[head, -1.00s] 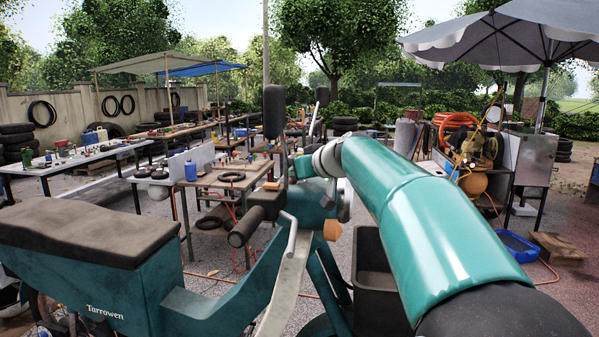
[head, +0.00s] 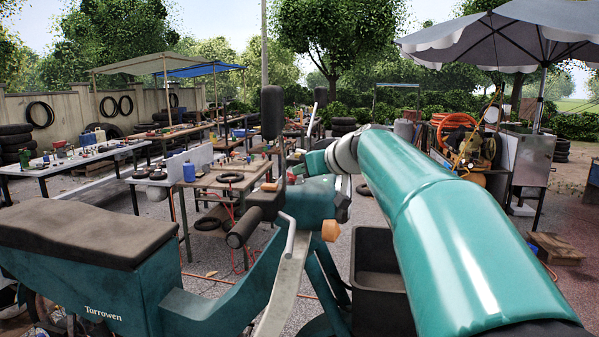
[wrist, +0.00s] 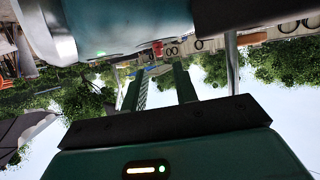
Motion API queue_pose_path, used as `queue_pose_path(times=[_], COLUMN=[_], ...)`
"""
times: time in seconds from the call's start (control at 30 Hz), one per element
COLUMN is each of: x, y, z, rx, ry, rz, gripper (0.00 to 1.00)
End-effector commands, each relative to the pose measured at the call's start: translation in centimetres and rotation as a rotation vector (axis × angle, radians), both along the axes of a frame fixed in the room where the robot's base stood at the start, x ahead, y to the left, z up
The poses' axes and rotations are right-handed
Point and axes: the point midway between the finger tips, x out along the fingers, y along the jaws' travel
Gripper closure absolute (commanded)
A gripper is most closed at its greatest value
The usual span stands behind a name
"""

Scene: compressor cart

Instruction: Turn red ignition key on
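In the wrist view, which looks upside down, a small red piece (wrist: 157,48) shows at the edge of a pale teal body (wrist: 125,25). It looks like the red ignition key, but it is too small to be sure. My gripper (wrist: 157,82) has its two green fingers apart, with nothing seen between them. The red piece appears just beyond the fingertips, apart from them. In the head view, a teal scooter (head: 90,255) with a dark seat stands at the left. My arm reaches its handlebar area; the key and my fingertips cannot be made out there.
The scooter's black grip (head: 243,227), silver lever (head: 289,235) and upright dark mirror (head: 272,112) are close to my wrist. A dark open bin (head: 378,285) is below my arm. Tables with tools and tyres stand behind. A compressor (head: 470,150) is at the right.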

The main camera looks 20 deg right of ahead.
Motion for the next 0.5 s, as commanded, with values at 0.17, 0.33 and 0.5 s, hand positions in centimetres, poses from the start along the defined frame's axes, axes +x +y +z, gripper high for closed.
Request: queue_pose_path(times=[0.17,0.33,0.5], x=[-3.8,-6.6,-7.9], y=[-0.6,-1.1,-1.4], z=[1.6,2.8,3.3], rx=[-0.002,-0.001,0.000], ry=[-0.002,-0.002,-0.001], rz=[-0.001,-0.001,0.000], gripper=[0.71,0.71,0.71])
